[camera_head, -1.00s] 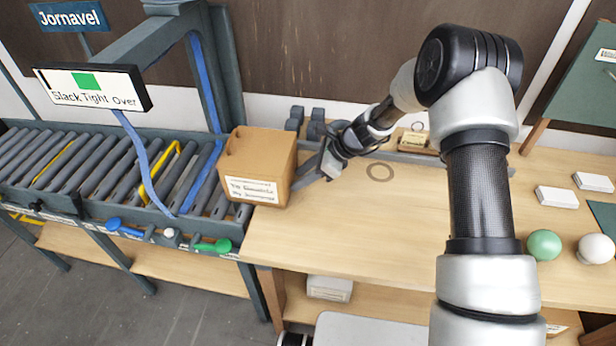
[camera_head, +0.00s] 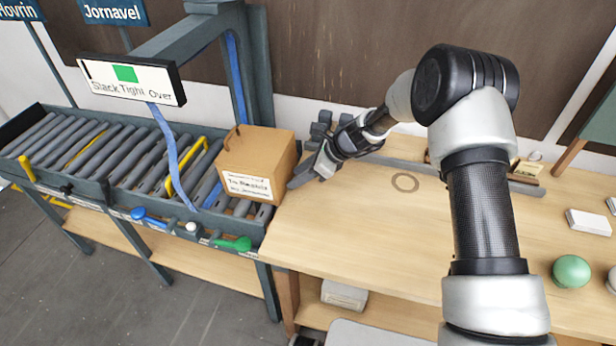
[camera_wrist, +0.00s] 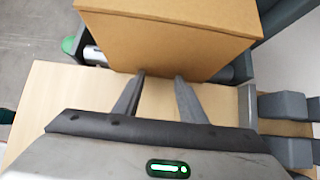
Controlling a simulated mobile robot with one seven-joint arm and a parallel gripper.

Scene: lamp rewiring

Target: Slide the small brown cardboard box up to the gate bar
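The small brown cardboard box (camera_head: 258,158) sits on the right end of the roller conveyor, next to the wooden table, with a white label on its front. It also fills the top of the wrist view (camera_wrist: 170,35). A yellow bent bar (camera_head: 190,163) stands over the rollers left of the box, with a gap between; I cannot tell for sure that it is the gate bar. My gripper (camera_head: 308,174) is low over the table at the box's right side. In the wrist view its fingers (camera_wrist: 159,76) are apart and empty, tips at the box's face, touching or nearly so.
A dark arch (camera_head: 240,75) with a blue strap (camera_head: 168,150) spans the conveyor, carrying a Slack/Tight/Over sign (camera_head: 130,80). Grey blocks (camera_head: 320,125) stand behind my gripper.

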